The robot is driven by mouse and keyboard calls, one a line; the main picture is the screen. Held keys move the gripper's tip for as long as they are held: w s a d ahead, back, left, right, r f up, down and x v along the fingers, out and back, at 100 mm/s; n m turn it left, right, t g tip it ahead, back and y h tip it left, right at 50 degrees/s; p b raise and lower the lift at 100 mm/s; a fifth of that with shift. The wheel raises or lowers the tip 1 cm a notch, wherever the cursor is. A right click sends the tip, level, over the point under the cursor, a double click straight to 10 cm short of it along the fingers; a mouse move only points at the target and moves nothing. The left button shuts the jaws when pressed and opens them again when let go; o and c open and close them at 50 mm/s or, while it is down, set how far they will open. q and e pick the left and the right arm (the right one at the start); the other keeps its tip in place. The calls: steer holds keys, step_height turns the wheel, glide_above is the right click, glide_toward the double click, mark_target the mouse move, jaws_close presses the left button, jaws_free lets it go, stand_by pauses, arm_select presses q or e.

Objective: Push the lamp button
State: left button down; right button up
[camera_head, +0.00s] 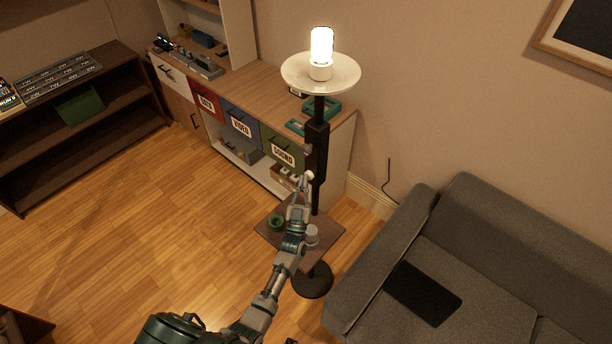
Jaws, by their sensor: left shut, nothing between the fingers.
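A floor lamp (317,150) with a black pole stands in front of the cabinet, and its bulb (321,46) is lit above a white dish shade (335,75). A small pale knob (309,176), which looks like the lamp button, shows on the left side of the pole. My left gripper (304,184) is shut and empty, with its tips right at this knob. I cannot tell whether they touch it. My right gripper is not in view.
A small square table (331,233) on the lamp pole holds a green cup (276,222) and a grey cup (312,235) close under my left arm. A grey sofa (384,262) stands right, a drawer cabinet (278,92) behind. The wooden floor (150,230) at left is clear.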

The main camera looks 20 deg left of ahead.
arm_select(q)
steer(key=s+a+p, duration=0.2)
steer(key=s+p, duration=0.1)
steer(key=s, duration=0.2)
steer(key=shift+s, duration=0.35)
steer(key=shift+f, duration=0.1)
stand_by(0.4)
